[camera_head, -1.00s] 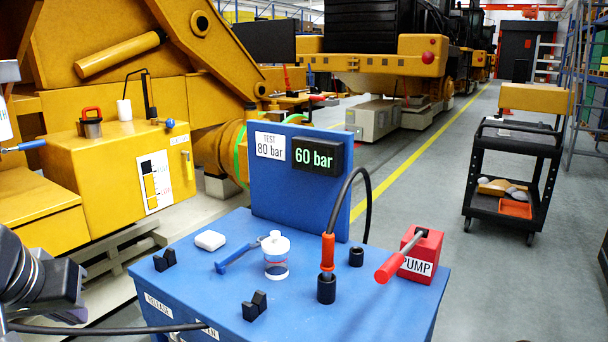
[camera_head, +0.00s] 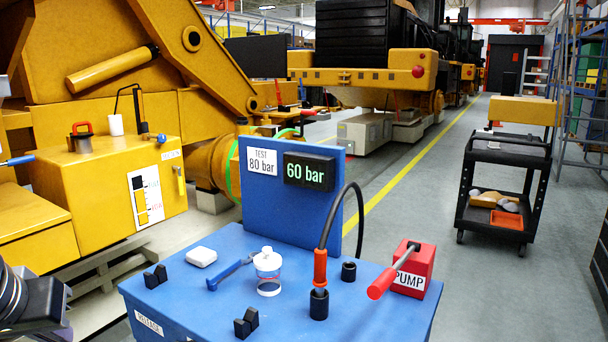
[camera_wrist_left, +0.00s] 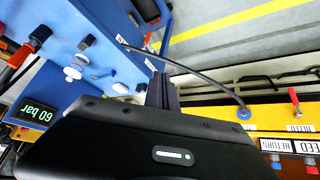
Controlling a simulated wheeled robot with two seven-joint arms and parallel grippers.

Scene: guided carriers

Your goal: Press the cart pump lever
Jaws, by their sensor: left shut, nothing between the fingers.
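The blue cart (camera_head: 215,260) stands in front of me in the head view. Its red pump block (camera_head: 412,272), labelled PUMP, sits at the top's right end. The pump lever (camera_head: 392,272) is a grey rod with a red grip tilted down to the left. The display (camera_head: 310,172) reads 60 bar; the label (camera_head: 262,161) beside it says TEST 80 bar. My left gripper is at the lower left of the head view (camera_head: 35,305), mostly cut off, far from the lever. In the left wrist view its fingers (camera_wrist_left: 162,92) are shut and empty.
A black hose with a red plug (camera_head: 320,268) stands in a socket left of the pump. A clear jar (camera_head: 268,272), a blue-handled tool (camera_head: 228,272), a white block (camera_head: 202,257) and black holders lie on the top. A yellow machine (camera_head: 105,195) is left; a black trolley (camera_head: 500,190) stands right.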

